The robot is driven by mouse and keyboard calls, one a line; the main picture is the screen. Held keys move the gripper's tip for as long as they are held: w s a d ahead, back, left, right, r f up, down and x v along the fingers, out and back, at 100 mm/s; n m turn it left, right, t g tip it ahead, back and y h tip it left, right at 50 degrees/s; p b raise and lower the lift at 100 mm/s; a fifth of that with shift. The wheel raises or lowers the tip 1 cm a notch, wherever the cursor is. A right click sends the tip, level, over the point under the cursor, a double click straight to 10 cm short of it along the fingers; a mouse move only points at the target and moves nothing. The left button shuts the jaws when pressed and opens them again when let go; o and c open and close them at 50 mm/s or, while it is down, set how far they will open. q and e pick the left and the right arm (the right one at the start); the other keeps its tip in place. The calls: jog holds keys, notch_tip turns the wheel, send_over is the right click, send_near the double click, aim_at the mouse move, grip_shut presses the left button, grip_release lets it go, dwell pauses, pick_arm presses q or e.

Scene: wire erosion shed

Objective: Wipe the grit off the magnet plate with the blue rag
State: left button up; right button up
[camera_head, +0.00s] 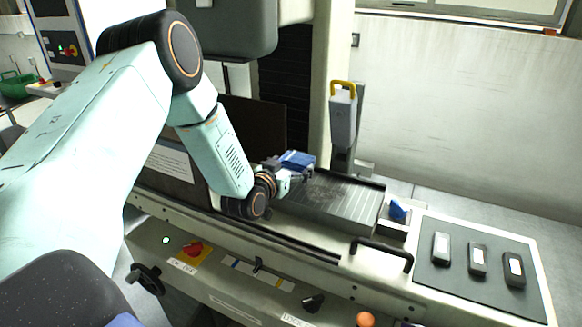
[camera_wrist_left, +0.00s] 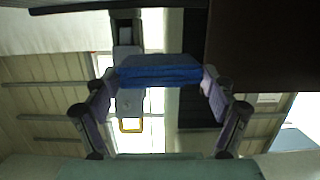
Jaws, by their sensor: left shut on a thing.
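My left gripper (camera_head: 292,175) is shut on the blue rag (camera_head: 298,159), which sits bunched between its fingers. In the left wrist view the rag (camera_wrist_left: 160,77) spans the gap between the two fingers. The magnet plate (camera_head: 345,212) is a grey ribbed slab on the machine bed. The gripper and rag are at its far left end; I cannot tell if the rag touches it. Dark grit (camera_head: 338,190) shows on the plate's upper surface. The gripper hides the plate's left end. My right gripper is not in view.
A grey wheel head with a yellow handle (camera_head: 343,88) stands behind the plate. A small blue item (camera_head: 398,209) sits in a holder at the plate's right. A black handle (camera_head: 382,252) is in front. A dark panel (camera_head: 436,277) carries three small blocks at the right.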

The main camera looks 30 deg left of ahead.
aim_at(292, 195)
pick_arm(q)
jog(key=shift+w+d, duration=0.1)
jog(key=shift+w, duration=0.15)
jog(key=shift+w+d, duration=0.1)
jog(key=shift+d, duration=0.1)
jog(key=shift+d+r, duration=0.1)
jog(key=shift+s+f+b, duration=0.3)
jog(key=shift+s+b, duration=0.1)
jog(key=f+b, duration=0.1)
jog(key=f, duration=0.1)
jog(key=f+b, duration=0.1)
jog(key=b, duration=0.1)
jog(key=shift+w+a+f, duration=0.2)
jog(key=shift+f, duration=0.2)
jog(key=shift+s+d+f+b, duration=0.1)
jog(key=shift+d+f+b, duration=0.05)
jog(key=shift+f+b, duration=0.4)
jog(key=shift+f, duration=0.1)
jog(key=shift+s, duration=0.2)
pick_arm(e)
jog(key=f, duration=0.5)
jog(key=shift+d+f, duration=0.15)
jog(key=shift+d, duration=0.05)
pick_arm(q)
jog(key=shift+f, duration=0.1)
